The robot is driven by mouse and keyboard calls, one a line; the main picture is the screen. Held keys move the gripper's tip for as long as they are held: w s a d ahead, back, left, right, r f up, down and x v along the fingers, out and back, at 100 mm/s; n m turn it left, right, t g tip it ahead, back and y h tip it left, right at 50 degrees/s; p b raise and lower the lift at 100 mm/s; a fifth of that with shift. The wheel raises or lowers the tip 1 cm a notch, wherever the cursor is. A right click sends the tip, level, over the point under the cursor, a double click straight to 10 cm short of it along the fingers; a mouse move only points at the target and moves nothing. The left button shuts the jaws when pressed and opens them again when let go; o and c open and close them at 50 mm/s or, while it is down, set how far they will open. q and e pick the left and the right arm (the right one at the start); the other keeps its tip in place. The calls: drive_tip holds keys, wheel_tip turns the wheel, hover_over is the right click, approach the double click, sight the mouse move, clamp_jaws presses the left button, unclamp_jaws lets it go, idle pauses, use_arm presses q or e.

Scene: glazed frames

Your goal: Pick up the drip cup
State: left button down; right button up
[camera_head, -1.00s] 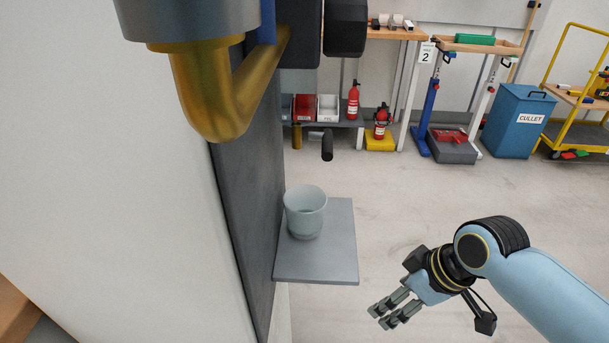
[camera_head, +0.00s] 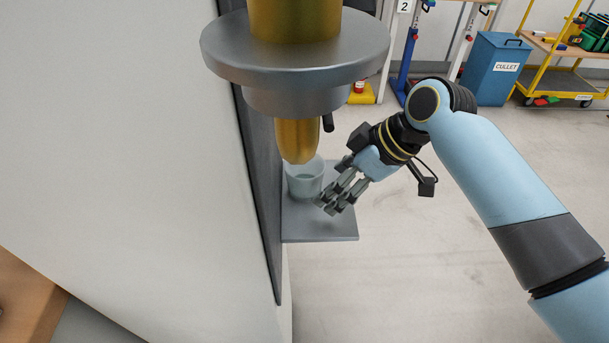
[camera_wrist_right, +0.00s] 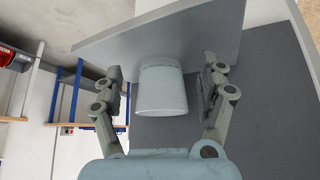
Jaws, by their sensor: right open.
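The drip cup (camera_head: 303,180) is a pale, translucent grey-green cup standing upright on a small grey shelf (camera_head: 310,230). Part of it is hidden behind a brass spout in the head view. My right gripper (camera_head: 335,198) is just to the right of the cup, fingers pointing toward it. In the right wrist view the cup (camera_wrist_right: 161,90) lies between the two open fingers of the right gripper (camera_wrist_right: 165,88), with a gap on both sides. The fingers do not appear to touch it. My left gripper is not in view.
A brass spout (camera_head: 297,140) under a grey metal flange (camera_head: 295,50) hangs close above the cup. A dark panel (camera_head: 262,190) and pale wall stand left of the shelf. A blue cullet bin (camera_head: 494,68) and yellow cart (camera_head: 560,75) are far back. Open floor lies right.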

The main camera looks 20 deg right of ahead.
drive_tip(key=shift+w+a+r, duration=0.1)
drive_tip(key=shift+w+a, duration=0.15)
drive_tip(key=shift+a, duration=0.15)
drive_tip(key=w+a, duration=0.1)
drive_tip(key=w+a+f, duration=0.1)
drive_tip(key=a, duration=0.1)
drive_tip(key=shift+w+a+p, duration=0.25)
drive_tip(key=shift+w+p, duration=0.15)
drive_tip(key=shift+f, duration=0.1)
drive_tip(key=c, duration=1)
